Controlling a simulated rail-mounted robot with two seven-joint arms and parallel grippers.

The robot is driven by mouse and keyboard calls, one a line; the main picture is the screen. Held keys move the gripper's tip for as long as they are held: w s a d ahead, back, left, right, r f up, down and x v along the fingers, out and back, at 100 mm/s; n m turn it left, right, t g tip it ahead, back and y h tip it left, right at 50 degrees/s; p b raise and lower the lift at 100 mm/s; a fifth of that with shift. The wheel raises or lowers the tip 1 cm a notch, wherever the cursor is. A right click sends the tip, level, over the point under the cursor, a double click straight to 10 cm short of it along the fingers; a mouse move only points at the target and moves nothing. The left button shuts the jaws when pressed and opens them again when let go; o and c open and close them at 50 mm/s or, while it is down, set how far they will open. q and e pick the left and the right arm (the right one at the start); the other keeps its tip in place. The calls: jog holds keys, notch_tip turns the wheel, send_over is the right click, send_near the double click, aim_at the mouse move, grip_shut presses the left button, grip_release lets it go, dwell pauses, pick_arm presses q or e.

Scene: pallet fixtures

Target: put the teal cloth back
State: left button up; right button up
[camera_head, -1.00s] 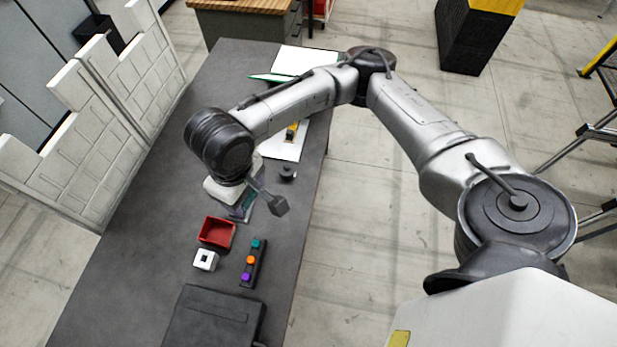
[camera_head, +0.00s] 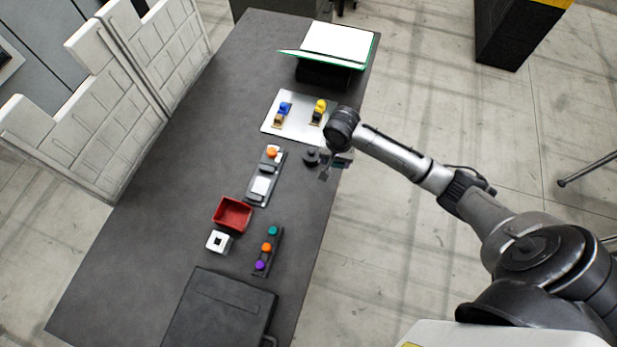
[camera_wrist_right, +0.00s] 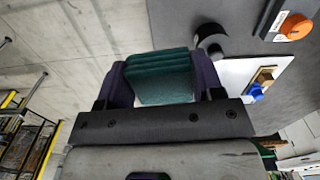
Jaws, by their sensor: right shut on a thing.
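The teal cloth (camera_wrist_right: 160,78) is a folded, layered block between the two fingers of my right gripper (camera_wrist_right: 158,85) in the right wrist view. The gripper is shut on it. In the head view, my right gripper (camera_head: 335,168) is at the table's right edge, beside a black round holder (camera_head: 311,157). Only a small teal bit of the cloth (camera_head: 345,157) shows there, partly hidden by the wrist. I cannot tell its height above the table. My left gripper is not in view.
On the dark table (camera_head: 215,120) are a white plate (camera_head: 268,124) with blue and yellow clamps, an orange-knobbed fixture (camera_head: 261,187), a red bin (camera_head: 232,213), a white block (camera_head: 219,241), a three-button strip (camera_head: 267,250) and a black case (camera_head: 215,310). A green-edged folder (camera_head: 338,42) stands at the far end.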

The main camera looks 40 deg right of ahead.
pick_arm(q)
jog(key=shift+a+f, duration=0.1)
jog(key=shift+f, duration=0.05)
pick_arm(e)
jog(key=shift+s+d+f+m, duration=0.2)
jog(key=shift+s+d+f, duration=0.25)
jog(key=shift+f, duration=0.2)
jog(key=shift+s+d+f+m, duration=0.2)
jog(key=shift+s+d+f, duration=0.15)
jog(key=shift+d+f, duration=0.25)
jog(key=shift+f, duration=0.3)
pick_arm(q)
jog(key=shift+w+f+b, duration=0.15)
jog(key=shift+b, duration=0.15)
pick_arm(e)
send_over(308, 179)
notch_tip(308, 179, down, 7)
jog(key=shift+w, duration=0.1)
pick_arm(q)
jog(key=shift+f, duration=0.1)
pick_arm(e)
notch_tip(308, 179, down, 3)
jog(key=shift+f, duration=0.45)
jog(key=shift+f, duration=0.2)
jog(key=o, duration=0.9)
